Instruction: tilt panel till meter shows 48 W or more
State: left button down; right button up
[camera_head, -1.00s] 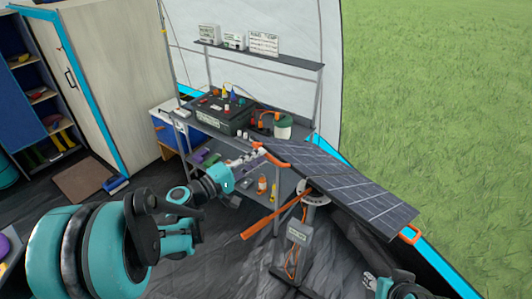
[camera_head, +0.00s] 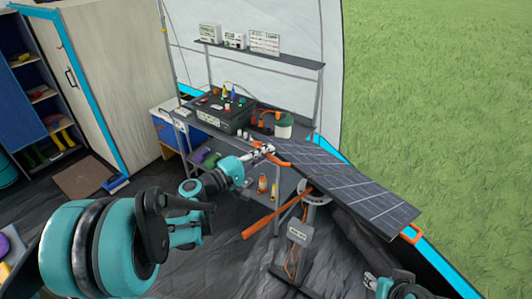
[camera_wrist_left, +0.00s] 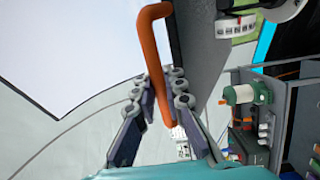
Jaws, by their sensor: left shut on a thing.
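The dark solar panel (camera_head: 350,187) sits tilted on a stand, with an orange handle at each end. My left gripper (camera_head: 264,151) is at the panel's far-left end, shut on the orange handle (camera_head: 277,158) there. In the left wrist view the handle (camera_wrist_left: 150,45) runs down between the fingers (camera_wrist_left: 162,92). A grey meter box (camera_head: 300,233) is on the stand below the panel; its reading is too small to read. My right gripper (camera_head: 370,282) shows only partly at the bottom edge, below the panel, and its opening is unclear.
An orange bar (camera_head: 268,217) sticks out left from the stand. A workbench (camera_head: 210,142) with a black box (camera_head: 222,115) and a green-and-white pot (camera_head: 284,126) stands behind the panel's left end. Open dark floor (camera_head: 240,265) lies in front.

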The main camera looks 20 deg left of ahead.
pick_arm(q)
jog(key=w+d+r+g+y+p, duration=0.2)
jog(key=w+d+r+p, duration=0.3)
jog(key=p, duration=0.5)
jog(key=shift+w+d+r+g+y+p, duration=0.2)
jog(key=shift+w+r+g+y+p, duration=0.15)
jog(key=shift+w+r+g, duration=0.8)
jog(key=shift+w+r+t, duration=0.25)
jog(key=shift+t, duration=0.1)
jog(key=c, duration=1.8)
grip_release()
jog(key=shift+c, duration=0.2)
jog(key=shift+s, duration=0.1)
jog(key=v, duration=1.2)
